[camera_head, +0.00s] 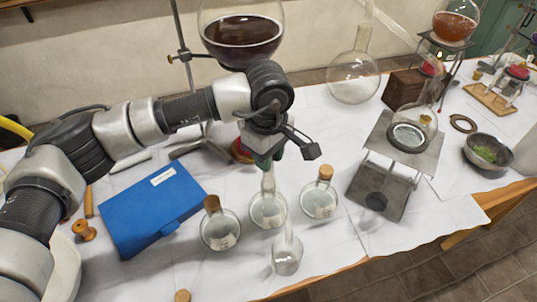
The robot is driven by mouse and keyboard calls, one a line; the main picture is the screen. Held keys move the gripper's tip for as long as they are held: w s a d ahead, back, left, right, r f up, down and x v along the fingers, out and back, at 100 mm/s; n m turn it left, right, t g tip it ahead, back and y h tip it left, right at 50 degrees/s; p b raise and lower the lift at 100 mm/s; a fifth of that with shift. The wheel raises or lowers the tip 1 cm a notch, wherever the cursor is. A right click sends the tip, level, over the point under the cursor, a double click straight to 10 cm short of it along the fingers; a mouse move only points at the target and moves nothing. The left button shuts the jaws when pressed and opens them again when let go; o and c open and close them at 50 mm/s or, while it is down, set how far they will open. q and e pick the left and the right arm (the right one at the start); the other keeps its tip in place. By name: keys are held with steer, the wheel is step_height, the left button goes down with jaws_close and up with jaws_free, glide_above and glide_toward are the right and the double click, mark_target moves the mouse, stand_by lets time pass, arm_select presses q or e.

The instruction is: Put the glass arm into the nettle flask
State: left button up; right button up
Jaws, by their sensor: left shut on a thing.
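My left gripper (265,158) is shut, directly above the middle small flask (268,212). Clear glass rises from that flask's neck to the fingertips. I cannot tell whether this is the neck itself or a separate glass piece, such as the glass arm, in the jaws. A corked flask (220,231) stands to its left and another corked flask (320,202) to its right. An uncorked clear flask (286,257) stands in front. The labels are too small to read, so I cannot tell which is the nettle flask. My right gripper is not in view.
A blue box (150,207) lies left of the flasks. A metal stand (400,147) bearing glassware is at right, beside a grey bowl (488,152). A large flask of dark liquid (241,32) hangs behind. A loose cork (182,295) lies near the front edge.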

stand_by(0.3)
arm_select(q)
steer(key=o, duration=1)
steer(key=shift+o, duration=0.3)
steer(key=o, duration=0.3)
step_height(320, 180, up, 7)
steer(key=shift+f+p, duration=0.1)
steer(key=shift+p, duration=1)
steer(key=shift+s, duration=0.1)
